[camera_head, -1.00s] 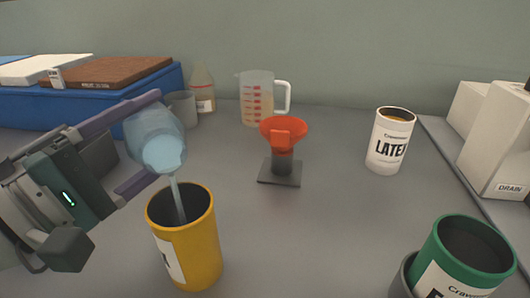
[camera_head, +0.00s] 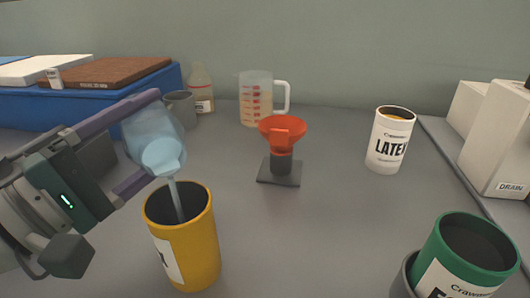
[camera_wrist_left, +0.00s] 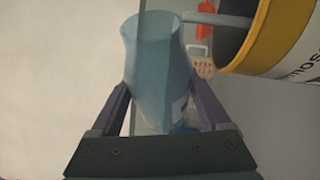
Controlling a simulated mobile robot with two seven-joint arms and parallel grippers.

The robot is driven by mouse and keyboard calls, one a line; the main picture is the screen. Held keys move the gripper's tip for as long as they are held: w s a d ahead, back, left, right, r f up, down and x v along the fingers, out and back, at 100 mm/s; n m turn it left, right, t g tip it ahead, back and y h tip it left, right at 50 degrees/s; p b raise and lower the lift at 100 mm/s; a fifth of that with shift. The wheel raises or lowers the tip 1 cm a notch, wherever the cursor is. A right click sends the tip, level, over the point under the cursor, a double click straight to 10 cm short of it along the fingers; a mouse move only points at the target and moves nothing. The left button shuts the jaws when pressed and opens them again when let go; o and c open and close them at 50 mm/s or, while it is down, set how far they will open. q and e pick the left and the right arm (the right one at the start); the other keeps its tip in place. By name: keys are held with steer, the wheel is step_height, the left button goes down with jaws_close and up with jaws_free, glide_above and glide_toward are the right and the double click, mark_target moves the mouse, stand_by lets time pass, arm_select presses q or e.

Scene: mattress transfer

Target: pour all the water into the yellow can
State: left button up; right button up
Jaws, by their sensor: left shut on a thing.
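A yellow can (camera_head: 192,252) with a dark inside stands upright on the table at the lower left. My left gripper (camera_head: 150,140) is shut on a clear bluish water vessel (camera_head: 153,138), tilted with its mouth down and right above the can. A thin stream of water (camera_head: 177,198) runs from the mouth into the can. In the left wrist view the vessel (camera_wrist_left: 155,65) sits between the two fingers, and the can (camera_wrist_left: 275,35) shows at upper right. The water level in the can is hidden. My right gripper is not in view.
A red funnel (camera_head: 283,130) on a dark stand, a measuring jug (camera_head: 256,100), a white LATEX can (camera_head: 390,142) and a green can (camera_head: 452,268) stand to the right. A blue box (camera_head: 90,108), a grey mug (camera_head: 181,107) and a bottle (camera_head: 201,92) are behind.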

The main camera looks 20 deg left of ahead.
arm_select(q)
steer(key=shift+m+b, duration=0.3)
stand_by(0.5)
steer(key=shift+s+d+r+m+t+h, duration=0.1)
steer(key=shift+d+r+m+t+h, duration=0.15)
steer(key=shift+m, duration=0.35)
steer(key=shift+s+r+m+t+h, duration=0.15)
steer(key=shift+r+m+h, duration=0.2)
steer(key=shift+m, duration=0.25)
stand_by(1.6)
